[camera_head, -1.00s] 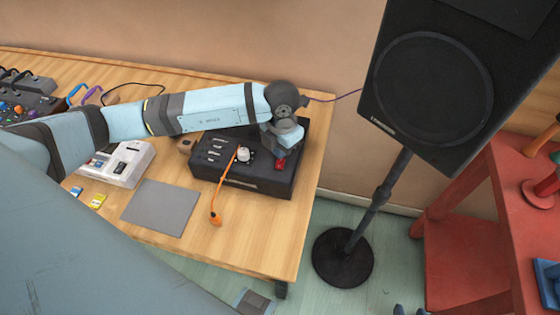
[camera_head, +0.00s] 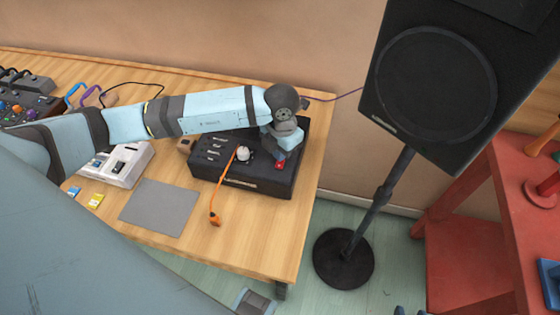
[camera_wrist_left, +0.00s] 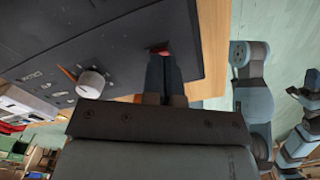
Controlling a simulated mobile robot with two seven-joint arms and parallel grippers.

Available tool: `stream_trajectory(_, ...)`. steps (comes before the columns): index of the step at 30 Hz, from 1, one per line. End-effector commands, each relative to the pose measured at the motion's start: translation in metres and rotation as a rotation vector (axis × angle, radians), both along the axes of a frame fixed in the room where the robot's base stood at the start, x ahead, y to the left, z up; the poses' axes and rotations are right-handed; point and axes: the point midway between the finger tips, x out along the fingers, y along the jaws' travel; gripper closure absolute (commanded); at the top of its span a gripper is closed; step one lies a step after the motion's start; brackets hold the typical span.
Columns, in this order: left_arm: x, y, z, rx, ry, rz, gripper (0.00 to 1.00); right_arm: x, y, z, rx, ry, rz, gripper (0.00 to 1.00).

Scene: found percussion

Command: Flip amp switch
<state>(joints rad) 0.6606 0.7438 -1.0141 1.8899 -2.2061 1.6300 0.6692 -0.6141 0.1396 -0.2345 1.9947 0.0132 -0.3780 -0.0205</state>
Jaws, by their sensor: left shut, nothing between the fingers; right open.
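The amp (camera_head: 240,184) is a black box with a sloped top near the table's right end. Its small red switch (camera_head: 279,164) is at the right of the top face. My left gripper (camera_head: 281,154) points down at the switch, fingers shut with nothing between them. In the left wrist view the shut fingers (camera_wrist_left: 162,62) reach the red switch (camera_wrist_left: 159,48) and partly cover it. I cannot tell whether they touch it or which way it is tilted. My right gripper (camera_head: 410,311) barely shows at the bottom edge, its two tips apart.
A white knob (camera_head: 243,153) and an orange cable (camera_head: 225,185) are on the amp, left of the switch. A grey mat (camera_head: 159,207) and a white device (camera_head: 118,165) lie further left. A black speaker (camera_head: 430,85) on a stand is right of the table.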

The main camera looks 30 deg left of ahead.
Motion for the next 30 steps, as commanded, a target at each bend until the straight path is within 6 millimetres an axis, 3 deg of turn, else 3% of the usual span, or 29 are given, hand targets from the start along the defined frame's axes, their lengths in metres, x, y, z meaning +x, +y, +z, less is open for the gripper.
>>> stream_trajectory(24, 0.000, 0.000, -0.013, 0.000, 0.001, 0.000, 1.00, 0.000, 0.000, -0.011, 0.000, 0.001, 0.000, 0.54)
stream_trajectory(30, -0.001, 0.000, -0.009, 0.001, 0.002, 0.000, 1.00, -0.001, 0.000, -0.008, -0.001, 0.002, 0.000, 0.54)
